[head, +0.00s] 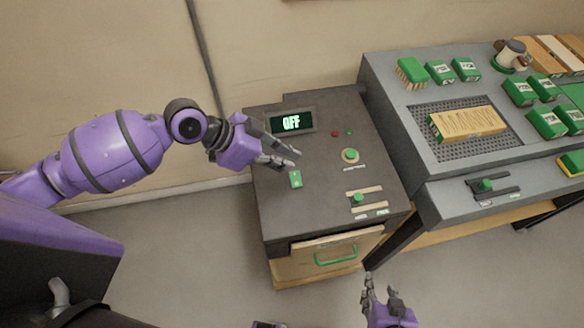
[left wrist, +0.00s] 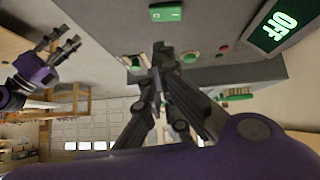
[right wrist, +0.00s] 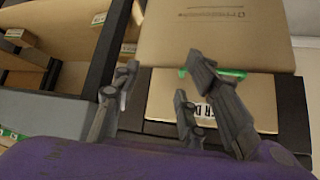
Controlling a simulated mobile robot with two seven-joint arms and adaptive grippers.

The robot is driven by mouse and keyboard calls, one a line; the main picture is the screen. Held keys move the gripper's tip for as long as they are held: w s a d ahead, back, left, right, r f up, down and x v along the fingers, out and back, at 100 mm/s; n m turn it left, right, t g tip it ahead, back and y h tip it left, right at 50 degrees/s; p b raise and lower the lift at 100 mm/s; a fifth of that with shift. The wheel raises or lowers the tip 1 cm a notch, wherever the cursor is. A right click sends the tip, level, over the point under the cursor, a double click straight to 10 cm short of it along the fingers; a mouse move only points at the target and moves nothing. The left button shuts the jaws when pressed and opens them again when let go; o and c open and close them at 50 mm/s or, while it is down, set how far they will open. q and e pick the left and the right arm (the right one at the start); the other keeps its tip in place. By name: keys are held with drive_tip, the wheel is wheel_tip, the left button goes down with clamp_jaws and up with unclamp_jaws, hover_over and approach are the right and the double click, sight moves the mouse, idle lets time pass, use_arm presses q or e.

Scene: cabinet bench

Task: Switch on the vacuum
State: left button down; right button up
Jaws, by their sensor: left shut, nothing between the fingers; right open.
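The dark grey vacuum cabinet (head: 275,226) stands in the middle of the head view. Its display (head: 291,123) reads OFF, and the display also shows in the left wrist view (left wrist: 279,27). A green rocker switch (head: 295,179) is on the cabinet top; it shows at the top of the left wrist view (left wrist: 166,13). My left gripper (head: 294,158) is shut and empty, over the cabinet top just behind the switch in the head view. I cannot tell whether it touches anything. My right gripper (head: 370,283) is open and empty, low in front of the cabinet.
A green round knob (head: 350,156) and a green slider (head: 358,198) are on the cabinet top, right of the switch. A drawer with a green handle (head: 336,256) is in the front. A grey bench (head: 399,120) with green boxes and a brush stands right.

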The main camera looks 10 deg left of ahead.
use_arm(q)
drive_tip(key=v, duration=0.5)
drive_tip(key=shift+s+d+r, duration=0.3)
drive_tip(key=shift+s, duration=0.1)
use_arm(e)
drive_tip(key=shift+w+d+f, duration=0.15)
drive_tip(key=shift+w+d, duration=0.3)
drive_tip(key=shift+d, duration=0.05)
drive_tip(key=shift+s, duration=0.2)
